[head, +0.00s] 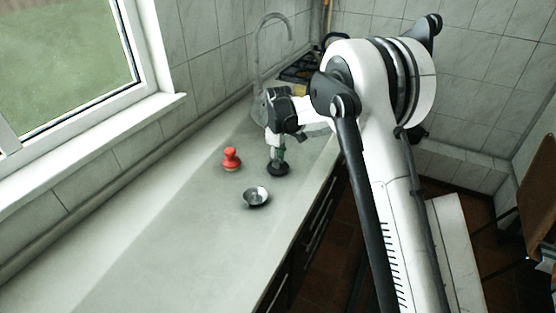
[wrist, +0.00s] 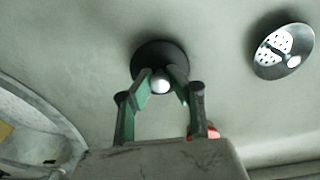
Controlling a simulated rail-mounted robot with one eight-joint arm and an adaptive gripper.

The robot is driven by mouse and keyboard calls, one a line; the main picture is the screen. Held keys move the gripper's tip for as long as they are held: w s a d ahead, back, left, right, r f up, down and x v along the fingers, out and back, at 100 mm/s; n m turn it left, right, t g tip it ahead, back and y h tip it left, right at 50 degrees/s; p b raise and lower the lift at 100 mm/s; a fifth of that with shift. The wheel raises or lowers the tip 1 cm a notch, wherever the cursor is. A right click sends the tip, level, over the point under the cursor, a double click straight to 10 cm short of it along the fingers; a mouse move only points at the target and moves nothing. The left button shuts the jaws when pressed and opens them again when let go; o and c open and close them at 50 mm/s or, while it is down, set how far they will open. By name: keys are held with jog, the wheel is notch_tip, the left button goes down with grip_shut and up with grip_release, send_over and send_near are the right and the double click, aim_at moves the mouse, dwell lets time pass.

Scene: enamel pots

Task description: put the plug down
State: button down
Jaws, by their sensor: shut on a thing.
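The plug is a dark round disc with a light knob; it shows in the head view (head: 278,170) and in the wrist view (wrist: 150,53). My gripper (head: 279,159) points down over the counter (head: 150,240). In the wrist view its green-lined fingers (wrist: 161,84) are shut on the plug's knob, with the disc beyond the fingertips. The disc is at or just above the counter top; I cannot tell whether it touches. It looks about level.
A small metal strainer bowl (head: 256,198) sits in front of the plug, also in the wrist view (wrist: 268,62). A red knobbed object (head: 232,160) stands to the left. The sink and tap (head: 259,62) lie behind. The counter's left front is clear.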

jog(key=shift+f, duration=0.2)
jog(key=c, duration=1.7)
grip_release()
jog(key=shift+r, duration=0.1)
jog(key=shift+o, duration=0.2)
jog(key=shift+r, duration=0.15)
